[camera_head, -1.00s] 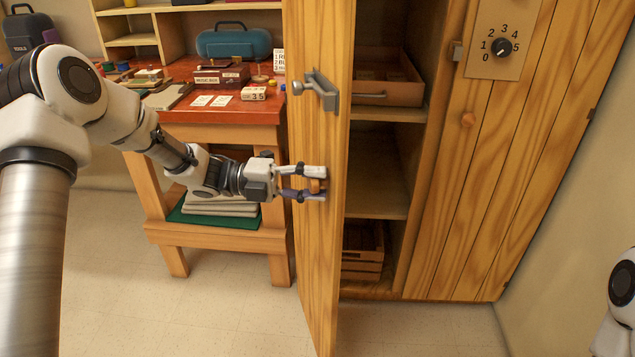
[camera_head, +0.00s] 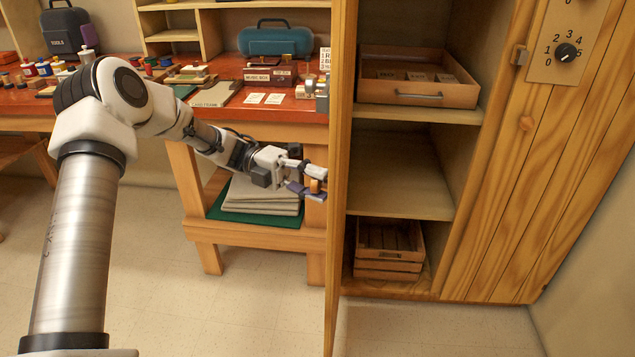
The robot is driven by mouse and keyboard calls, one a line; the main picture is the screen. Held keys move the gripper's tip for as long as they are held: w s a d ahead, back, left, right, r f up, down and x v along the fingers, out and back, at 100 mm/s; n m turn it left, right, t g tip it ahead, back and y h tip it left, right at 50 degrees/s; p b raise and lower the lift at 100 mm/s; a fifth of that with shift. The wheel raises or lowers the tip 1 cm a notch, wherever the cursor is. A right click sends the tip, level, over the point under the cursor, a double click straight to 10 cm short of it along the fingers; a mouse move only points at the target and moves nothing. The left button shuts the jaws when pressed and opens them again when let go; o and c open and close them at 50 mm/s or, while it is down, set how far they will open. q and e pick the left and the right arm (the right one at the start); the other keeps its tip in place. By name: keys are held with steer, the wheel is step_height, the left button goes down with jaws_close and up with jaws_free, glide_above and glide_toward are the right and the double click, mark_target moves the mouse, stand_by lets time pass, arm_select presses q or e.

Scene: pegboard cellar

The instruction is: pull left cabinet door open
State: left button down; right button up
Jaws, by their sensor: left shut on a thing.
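The left cabinet door (camera_head: 342,120) stands swung open and shows nearly edge-on in the head view. My left gripper (camera_head: 316,188) is shut on the round wooden knob (camera_head: 315,185) on the door's outer face. The fingers lie around the knob, partly hidden near the door's edge. The cabinet's left half is exposed, with shelves (camera_head: 395,180) inside. The right cabinet door (camera_head: 530,170) is closed and has its own wooden knob (camera_head: 526,123). My right gripper is not in view.
A wooden drawer box (camera_head: 420,93) sits on the upper shelf and a slatted crate (camera_head: 389,250) at the bottom. A red-topped workbench (camera_head: 250,110) with small items stands behind my left arm. The floor (camera_head: 430,330) before the cabinet is clear.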

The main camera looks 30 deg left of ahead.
arm_select(q)
steer(key=c, duration=0.7)
jaws_free()
steer(key=shift+w, duration=0.15)
steer(key=a, duration=1.2)
